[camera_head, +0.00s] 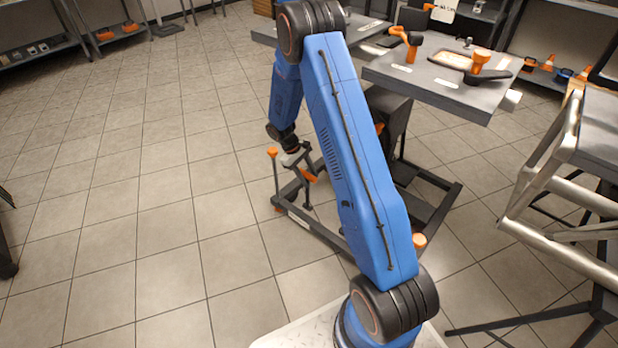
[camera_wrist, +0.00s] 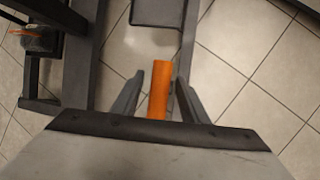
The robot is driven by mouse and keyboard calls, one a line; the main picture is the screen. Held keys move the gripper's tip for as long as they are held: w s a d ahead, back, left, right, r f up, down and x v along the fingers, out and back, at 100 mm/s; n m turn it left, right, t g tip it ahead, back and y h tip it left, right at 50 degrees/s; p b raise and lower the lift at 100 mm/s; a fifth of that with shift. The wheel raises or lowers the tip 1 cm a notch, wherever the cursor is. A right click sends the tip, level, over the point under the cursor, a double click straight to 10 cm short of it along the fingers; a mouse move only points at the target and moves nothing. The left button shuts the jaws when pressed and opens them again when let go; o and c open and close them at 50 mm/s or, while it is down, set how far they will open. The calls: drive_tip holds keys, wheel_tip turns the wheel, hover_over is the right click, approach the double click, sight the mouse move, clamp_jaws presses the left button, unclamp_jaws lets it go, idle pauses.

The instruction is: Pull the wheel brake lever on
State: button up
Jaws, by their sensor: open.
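An orange lever handle (camera_wrist: 159,88) lies between the fingers of my gripper (camera_wrist: 159,78) in the wrist view. There are visible gaps on both sides, so the fingers look apart from it. In the head view my gripper (camera_head: 303,180) points down beside the low dark base frame of a stand, with an orange part (camera_head: 309,176) at its fingers. I take this part to be the same handle. My gripper is open. The lever's lower end and pivot are hidden.
An orange-topped post (camera_head: 272,153) rises from the frame's left corner. Dark frame bars (camera_wrist: 85,60) lie close left of the handle in the wrist view. A grey table (camera_head: 440,85) stands behind, and a metal-railed structure (camera_head: 545,195) at right. Tiled floor at left is clear.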

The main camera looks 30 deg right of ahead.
drive_tip(key=shift+f, duration=0.1)
clamp_jaws()
drive_tip(key=s+a+f, duration=0.2)
drive_tip(key=a+f, duration=0.1)
drive_tip(key=a, duration=0.4)
drive_tip(key=s+a+f, duration=0.3)
drive_tip(key=a, duration=0.4)
drive_tip(key=shift+s, duration=0.3)
drive_tip(key=shift+a+f, duration=0.1)
drive_tip(key=shift+f, duration=0.05)
unclamp_jaws()
drive_tip(key=shift+a, duration=0.1)
drive_tip(key=shift+w, duration=0.1)
